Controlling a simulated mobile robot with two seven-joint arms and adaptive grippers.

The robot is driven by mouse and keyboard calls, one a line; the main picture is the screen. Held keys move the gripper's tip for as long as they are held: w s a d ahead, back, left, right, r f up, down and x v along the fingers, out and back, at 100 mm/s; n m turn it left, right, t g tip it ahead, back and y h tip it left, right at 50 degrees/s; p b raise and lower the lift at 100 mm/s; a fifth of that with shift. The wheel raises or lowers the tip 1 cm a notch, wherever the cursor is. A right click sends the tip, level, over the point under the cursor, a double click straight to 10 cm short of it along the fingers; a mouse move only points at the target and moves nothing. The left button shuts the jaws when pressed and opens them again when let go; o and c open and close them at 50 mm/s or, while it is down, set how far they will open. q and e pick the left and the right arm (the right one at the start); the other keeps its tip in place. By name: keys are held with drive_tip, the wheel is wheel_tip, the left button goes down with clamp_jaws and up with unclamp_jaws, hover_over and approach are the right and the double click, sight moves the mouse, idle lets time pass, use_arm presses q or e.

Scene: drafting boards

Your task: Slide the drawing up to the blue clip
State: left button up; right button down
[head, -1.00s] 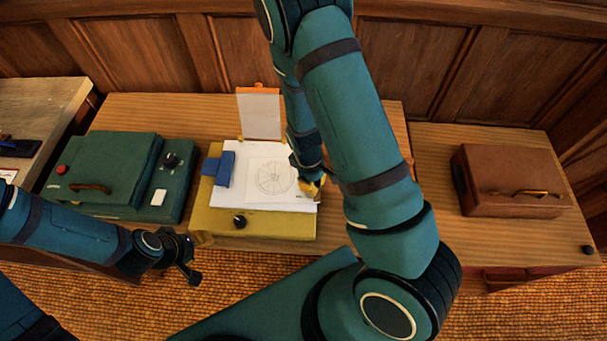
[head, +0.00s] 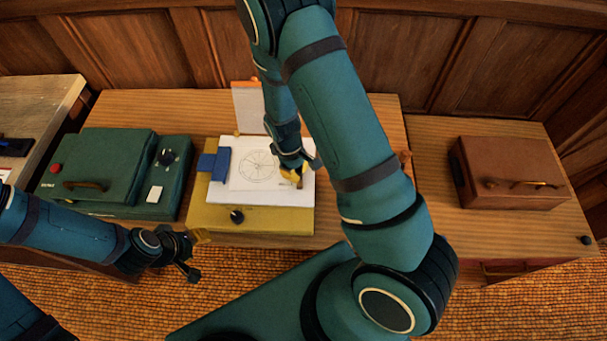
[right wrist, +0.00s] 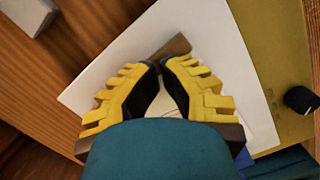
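The drawing (head: 257,166), a sheet with a spoked wheel, lies on white paper (head: 235,197) on the yellow drafting board (head: 275,221). Its left edge appears to meet the blue clip (head: 222,165); I cannot tell whether it goes under. My right gripper (head: 295,174) is low at the drawing's right side. In the right wrist view its yellow fingers (right wrist: 163,64) come together at the tips, by a small brown strip (right wrist: 175,45). I cannot tell whether they pinch anything. They hide part of the drawing. My left gripper (head: 190,257) hangs in front of the board's left corner, away from the drawing.
A green case (head: 105,158) stands left of the board, and a brown case (head: 510,170) on the right table. An upright orange-topped sheet (head: 247,106) stands behind the board. A black knob (head: 237,217) sits on the board's front strip.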

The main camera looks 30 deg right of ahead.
drive_tip(key=shift+f, duration=0.1)
drive_tip(key=shift+w+r+p, duration=0.1)
drive_tip(key=shift+r+p, duration=0.5)
drive_tip(key=shift+r, duration=0.1)
drive_tip(key=shift+w, duration=0.1)
drive_tip(key=b, duration=0.2)
approach(264, 161)
drive_tip(key=f, duration=0.5)
drive_tip(key=shift+s+d+f, duration=0.15)
drive_tip(key=shift+s+d, duration=0.15)
drive_tip(key=shift+s, duration=0.05)
drive_tip(key=shift+s, duration=0.1)
